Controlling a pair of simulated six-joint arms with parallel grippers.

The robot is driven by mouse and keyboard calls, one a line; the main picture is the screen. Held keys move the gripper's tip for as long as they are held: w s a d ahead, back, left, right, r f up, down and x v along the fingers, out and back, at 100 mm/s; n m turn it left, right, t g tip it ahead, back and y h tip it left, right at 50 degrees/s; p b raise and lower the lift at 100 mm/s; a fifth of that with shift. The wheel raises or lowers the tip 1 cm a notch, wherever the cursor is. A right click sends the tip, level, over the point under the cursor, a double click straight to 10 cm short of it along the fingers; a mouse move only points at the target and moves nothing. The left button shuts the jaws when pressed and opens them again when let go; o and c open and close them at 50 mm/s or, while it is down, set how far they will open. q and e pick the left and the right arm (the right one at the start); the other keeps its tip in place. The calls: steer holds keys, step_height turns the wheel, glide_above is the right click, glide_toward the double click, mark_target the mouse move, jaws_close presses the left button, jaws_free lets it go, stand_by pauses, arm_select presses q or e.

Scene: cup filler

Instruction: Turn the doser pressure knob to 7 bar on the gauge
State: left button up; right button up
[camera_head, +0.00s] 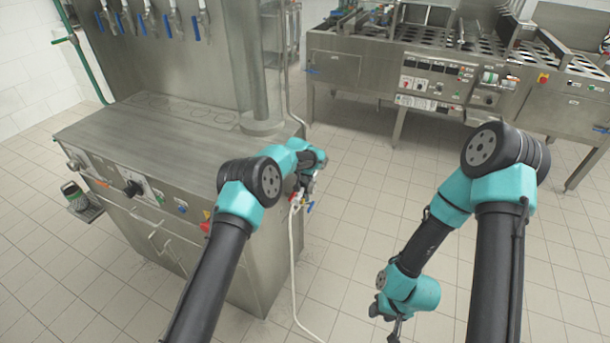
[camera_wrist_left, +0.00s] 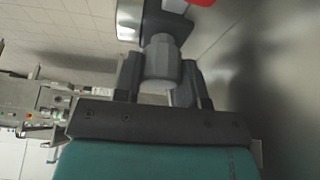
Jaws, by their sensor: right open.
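The doser pressure knob (camera_wrist_left: 160,62) is a grey ribbed knob below a silver and dark fitting in the left wrist view. My left gripper (camera_wrist_left: 161,80) has one dark finger on each side of the knob, and they appear to touch it. In the head view my left gripper (camera_head: 306,183) is at the right side of the steel doser cabinet, where the knob is hard to make out. No gauge face or needle is readable in either view. My right gripper (camera_head: 394,331) hangs low near the bottom edge, open and away from the cabinet.
The steel cabinet (camera_head: 150,135) fills the left. Small red and blue valve handles (camera_head: 309,208) and a pale hose (camera_head: 292,260) are just below my left gripper. A cup filling machine (camera_head: 430,75) stands at the back. The tiled floor (camera_head: 350,235) between them is clear.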

arm_select(q)
steer(key=o, duration=0.4)
steer(key=shift+o, duration=0.2)
steer(key=shift+r, duration=0.1)
steer(key=v, duration=1.7)
steer(key=shift+r, duration=0.1)
